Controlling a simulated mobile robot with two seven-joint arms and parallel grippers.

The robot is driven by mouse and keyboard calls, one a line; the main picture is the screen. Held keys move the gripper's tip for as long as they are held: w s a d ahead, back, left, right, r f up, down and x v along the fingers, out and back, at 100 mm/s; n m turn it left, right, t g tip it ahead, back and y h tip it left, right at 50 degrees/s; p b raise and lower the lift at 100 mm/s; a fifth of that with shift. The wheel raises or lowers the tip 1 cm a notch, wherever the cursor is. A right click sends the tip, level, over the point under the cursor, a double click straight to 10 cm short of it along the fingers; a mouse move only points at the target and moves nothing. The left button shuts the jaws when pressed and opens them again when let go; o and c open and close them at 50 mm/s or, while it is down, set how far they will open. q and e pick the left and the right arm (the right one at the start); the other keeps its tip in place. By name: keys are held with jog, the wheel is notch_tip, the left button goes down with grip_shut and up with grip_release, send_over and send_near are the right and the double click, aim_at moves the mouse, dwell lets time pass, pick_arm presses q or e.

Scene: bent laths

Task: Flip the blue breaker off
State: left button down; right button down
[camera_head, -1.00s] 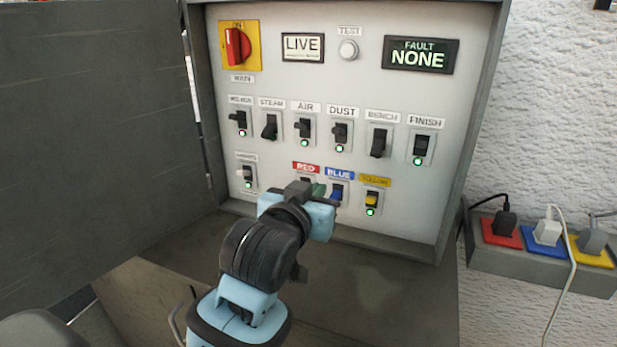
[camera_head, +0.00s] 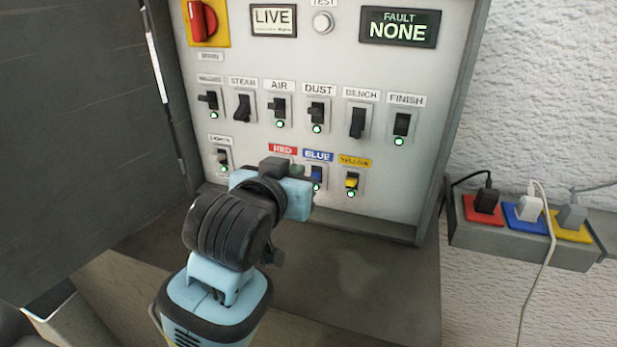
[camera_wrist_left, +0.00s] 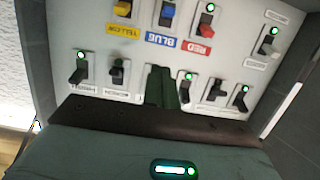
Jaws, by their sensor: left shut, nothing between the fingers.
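The blue breaker (camera_head: 316,174) is in the lower row of the grey panel, under a blue BLUE label, between the red and yellow breakers. My left gripper (camera_head: 297,170) is shut and empty, in front of the panel just left of the blue lever and covering most of the red breaker. I cannot tell whether it touches anything. The left wrist view is upside down; the blue breaker (camera_wrist_left: 168,12) is at its top edge, and my shut fingers (camera_wrist_left: 163,86) are below its label. My right gripper is not in view.
The yellow breaker (camera_head: 352,181) is close on the right, its lamp green. An upper row of black breakers includes DUST (camera_head: 317,112). An open dark door (camera_head: 75,130) stands left. A socket strip (camera_head: 520,245) with plugs is at right.

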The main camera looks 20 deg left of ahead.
pick_arm(q)
jog(key=w+f, duration=0.6)
jog(key=w, duration=0.2)
jog(key=shift+d+f, duration=0.1)
dwell(0.3)
